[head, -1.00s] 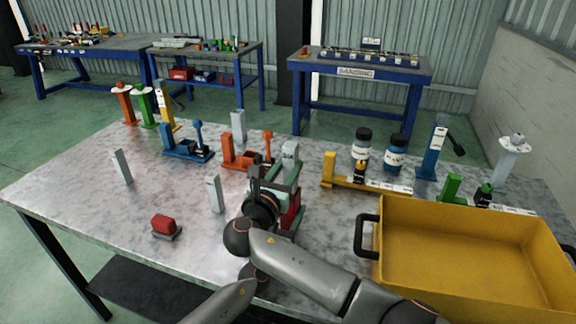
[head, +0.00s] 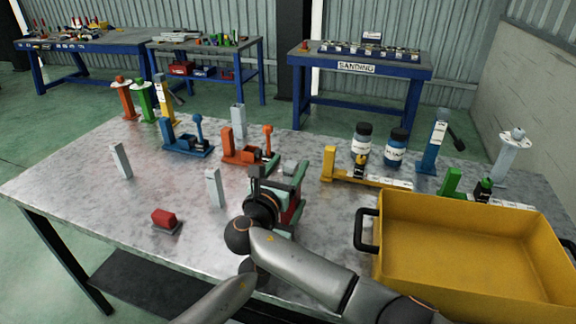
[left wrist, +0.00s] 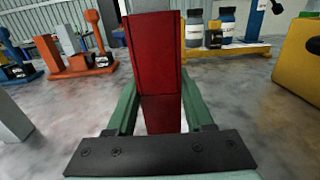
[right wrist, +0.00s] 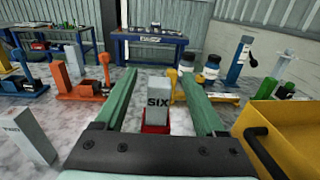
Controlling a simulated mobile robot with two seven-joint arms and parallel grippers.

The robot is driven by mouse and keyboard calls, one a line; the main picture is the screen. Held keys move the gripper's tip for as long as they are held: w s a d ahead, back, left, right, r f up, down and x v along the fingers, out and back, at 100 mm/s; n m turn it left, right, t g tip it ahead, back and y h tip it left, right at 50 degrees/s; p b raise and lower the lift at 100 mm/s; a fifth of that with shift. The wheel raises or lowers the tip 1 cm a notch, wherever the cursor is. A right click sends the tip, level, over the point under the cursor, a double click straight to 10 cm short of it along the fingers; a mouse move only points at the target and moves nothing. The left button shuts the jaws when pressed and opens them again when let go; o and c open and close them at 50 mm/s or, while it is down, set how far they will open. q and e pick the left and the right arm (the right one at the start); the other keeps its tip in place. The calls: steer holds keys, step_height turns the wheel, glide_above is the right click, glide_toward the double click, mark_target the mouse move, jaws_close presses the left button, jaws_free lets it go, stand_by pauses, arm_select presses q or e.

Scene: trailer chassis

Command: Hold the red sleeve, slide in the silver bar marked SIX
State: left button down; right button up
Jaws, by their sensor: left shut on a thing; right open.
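My left gripper (left wrist: 155,120) is shut on the red sleeve (left wrist: 155,65), which stands upright between its green fingers. The sleeve also shows in the head view (head: 292,210), partly hidden by my gripper. The silver bar marked SIX (right wrist: 157,97) stands upright in the sleeve's top, its upper part sticking out. Its lower end meets the red rim in the left wrist view (left wrist: 150,5). My right gripper (right wrist: 155,80) is open, its green fingers to either side of the bar and apart from it. How deep the bar sits is hidden.
Other silver bars stand at the left (head: 121,161), near my grippers (head: 214,187) and at the back (head: 239,121). A red block (head: 165,217) lies front left. A yellow bin (head: 470,250) stands at the right. Orange (head: 250,155) and blue (head: 187,147) clamps stand behind.

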steer(key=shift+f, duration=0.3)
step_height(320, 180, up, 11)
steer(key=shift+f, duration=0.2)
arm_select(q)
steer(key=shift+c, duration=0.8)
jaws_free()
